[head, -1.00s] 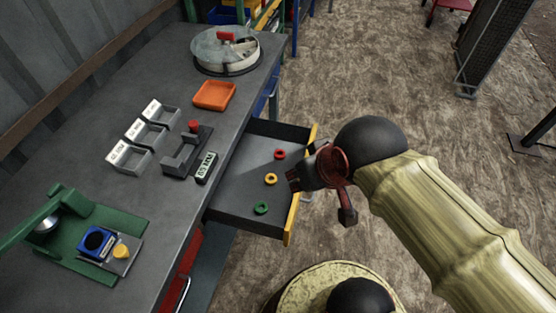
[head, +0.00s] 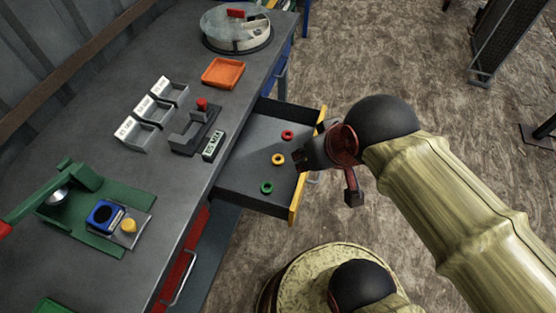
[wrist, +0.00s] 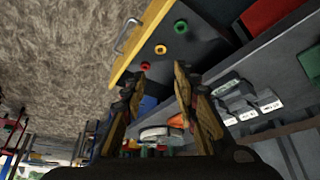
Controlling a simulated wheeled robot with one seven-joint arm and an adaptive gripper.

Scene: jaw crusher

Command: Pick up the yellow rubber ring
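The yellow rubber ring (head: 278,159) lies flat on the floor of the open drawer (head: 240,188), between a red ring (head: 287,134) and a green ring (head: 267,187). In the wrist view the yellow ring (wrist: 161,49) shows beyond the fingertips, with the red ring (wrist: 146,66) close to the left finger and the green ring (wrist: 181,26) farther off. My gripper (head: 300,160) is just right of the yellow ring in the head view, near the drawer's yellow front. The wrist view shows my gripper (wrist: 161,70) open, with nothing between its fingers.
The drawer's yellow front edge (head: 296,205) is close to my gripper. The workbench above holds an orange tray (head: 222,73), a round sectioned container (head: 238,30), small labelled bins (head: 155,112) and a green press (head: 75,190).

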